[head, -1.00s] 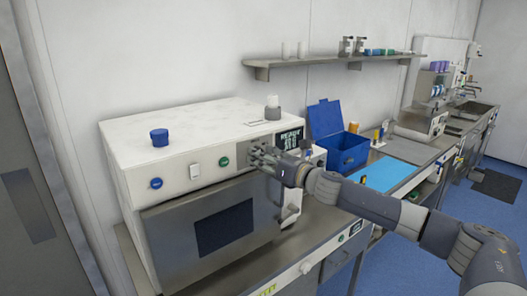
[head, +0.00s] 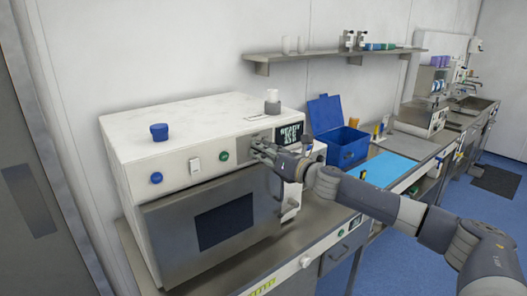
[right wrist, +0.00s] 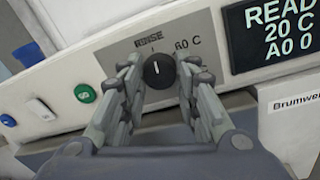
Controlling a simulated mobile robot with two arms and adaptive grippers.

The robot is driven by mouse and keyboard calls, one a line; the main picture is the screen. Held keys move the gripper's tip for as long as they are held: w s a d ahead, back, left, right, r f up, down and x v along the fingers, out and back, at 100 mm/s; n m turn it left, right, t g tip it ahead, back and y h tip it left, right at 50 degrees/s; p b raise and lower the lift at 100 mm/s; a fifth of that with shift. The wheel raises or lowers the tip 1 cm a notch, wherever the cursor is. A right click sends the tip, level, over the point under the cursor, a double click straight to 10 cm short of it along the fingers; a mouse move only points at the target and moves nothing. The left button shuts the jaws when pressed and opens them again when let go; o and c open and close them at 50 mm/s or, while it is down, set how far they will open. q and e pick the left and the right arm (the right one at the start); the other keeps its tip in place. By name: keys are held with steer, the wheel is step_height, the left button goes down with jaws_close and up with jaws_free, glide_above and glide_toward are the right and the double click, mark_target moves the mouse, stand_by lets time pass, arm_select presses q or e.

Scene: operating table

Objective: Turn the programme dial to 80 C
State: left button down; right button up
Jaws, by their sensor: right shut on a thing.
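The black programme dial (right wrist: 158,70) is on the machine's grey panel in the right wrist view, with a white pointer line standing roughly upright. The labels RINSE and 60 C show above it; an 80 C label is not visible. My right gripper (right wrist: 156,73) is shut on the dial, one finger on each side. In the head view my right gripper (head: 258,151) is at the front panel of the white machine (head: 205,122) and hides the dial. My left gripper is not in view.
The machine's display (right wrist: 277,35) reads READ, 20 C, A0 0, partly cut off. A green button (right wrist: 85,93) and a white switch (right wrist: 41,109) are left of the dial. A blue box (head: 341,143) stands open on the counter to the right.

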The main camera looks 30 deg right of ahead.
steer(key=m+p, duration=0.1)
steer(key=m, duration=1.1)
steer(key=m+h, duration=0.1)
steer(key=m, duration=1.1)
steer(key=shift+a+t+h+p, duration=0.15)
steer(key=shift+t+h+p, duration=0.15)
steer(key=shift+t+p, duration=0.1)
steer(key=shift+f, duration=0.1)
steer(key=o, duration=1.1)
steer(key=shift+s+d+f, duration=0.1)
steer(key=shift+s, duration=1.9)
steer(key=shift+s+d+f, duration=0.1)
steer(key=shift+s, duration=1.85)
steer(key=shift+s+d+f, duration=0.1)
steer(key=shift+s, duration=1.9)
